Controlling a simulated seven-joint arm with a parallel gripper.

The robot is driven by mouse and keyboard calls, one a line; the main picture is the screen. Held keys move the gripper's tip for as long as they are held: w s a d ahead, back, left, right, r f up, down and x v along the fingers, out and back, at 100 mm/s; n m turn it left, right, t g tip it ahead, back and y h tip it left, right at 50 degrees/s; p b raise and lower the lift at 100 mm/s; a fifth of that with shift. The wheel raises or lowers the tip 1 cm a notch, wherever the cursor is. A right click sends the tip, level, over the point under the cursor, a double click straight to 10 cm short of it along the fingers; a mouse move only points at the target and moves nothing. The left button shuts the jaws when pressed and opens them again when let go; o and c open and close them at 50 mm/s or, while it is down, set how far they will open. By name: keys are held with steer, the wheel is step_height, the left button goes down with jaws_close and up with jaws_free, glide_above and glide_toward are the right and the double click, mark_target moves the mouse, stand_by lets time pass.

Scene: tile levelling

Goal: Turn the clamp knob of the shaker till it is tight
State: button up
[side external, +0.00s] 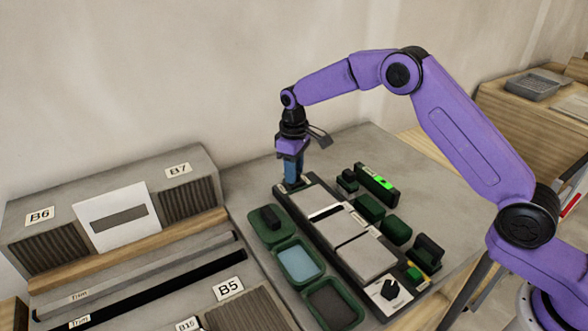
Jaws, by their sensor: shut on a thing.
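The shaker is a long dark bed (365,296) with pale grey tiles (366,257) on it, running from the middle of the bench toward the front. My gripper (293,181) points straight down at the far left end of the bed. Its blue fingers are shut on what seems to be the clamp knob, which they hide almost fully. How far the knob is turned cannot be seen. A black knob (389,289) on a white plate sits at the bed's near end, apart from my gripper.
Green trays stand left of the bed, one with pale blue contents (300,263). Green blocks (395,231) and a level with a bright green window (377,182) lie to the right. Labelled racks (110,220) fill the left. The bench's back right is clear.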

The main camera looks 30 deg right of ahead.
steer(key=m, duration=0.4)
steer(key=shift+m, duration=2.2)
steer(key=o, duration=1.1)
steer(key=shift+c, duration=0.2)
steer(key=shift+r, duration=0.15)
step_height(320, 180, up, 17)
steer(key=shift+r, duration=0.1)
